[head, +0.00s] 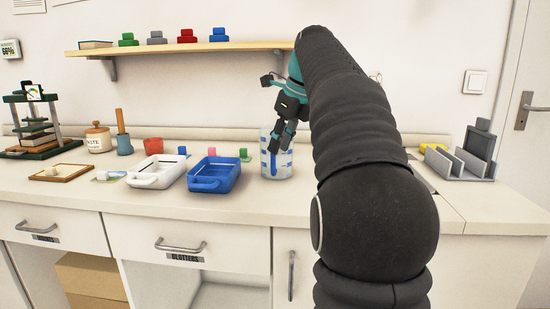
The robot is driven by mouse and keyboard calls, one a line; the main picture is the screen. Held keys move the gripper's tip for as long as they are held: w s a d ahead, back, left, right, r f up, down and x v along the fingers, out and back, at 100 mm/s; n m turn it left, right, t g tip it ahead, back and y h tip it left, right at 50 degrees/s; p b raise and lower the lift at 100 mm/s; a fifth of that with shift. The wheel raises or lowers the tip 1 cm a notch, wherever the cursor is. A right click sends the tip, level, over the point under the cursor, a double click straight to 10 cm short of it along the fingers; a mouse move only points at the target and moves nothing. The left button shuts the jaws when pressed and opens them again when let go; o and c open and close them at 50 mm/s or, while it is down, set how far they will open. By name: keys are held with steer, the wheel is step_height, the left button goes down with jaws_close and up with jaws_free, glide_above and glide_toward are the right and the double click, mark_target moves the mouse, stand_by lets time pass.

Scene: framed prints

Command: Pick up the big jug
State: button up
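A clear jug with blue markings (278,168) stands upright on the white counter, right of the blue tray. I take it to be the big jug. My gripper (281,145) points down at the jug's top, with its fingertips overlapping the rim in the head view. I cannot tell whether the fingers are inside the jug, astride its wall or in front of it. The fingers are small and dark here, so their opening and any contact are unclear. My arm hides what lies right behind it.
A blue tray (215,187) and a white tray (142,183) stand left of the jug. A wall shelf (190,48) with colored items runs above. A grey rack (455,165) stands at the right. The counter front (240,208) by the jug is clear.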

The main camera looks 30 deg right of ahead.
mark_target(273, 169)
steer(key=shift+b+x, duration=0.65)
steer(key=shift+x, duration=2.3)
steer(key=shift+w+r, duration=0.15)
steer(key=shift+w, duration=0.05)
jaws_close()
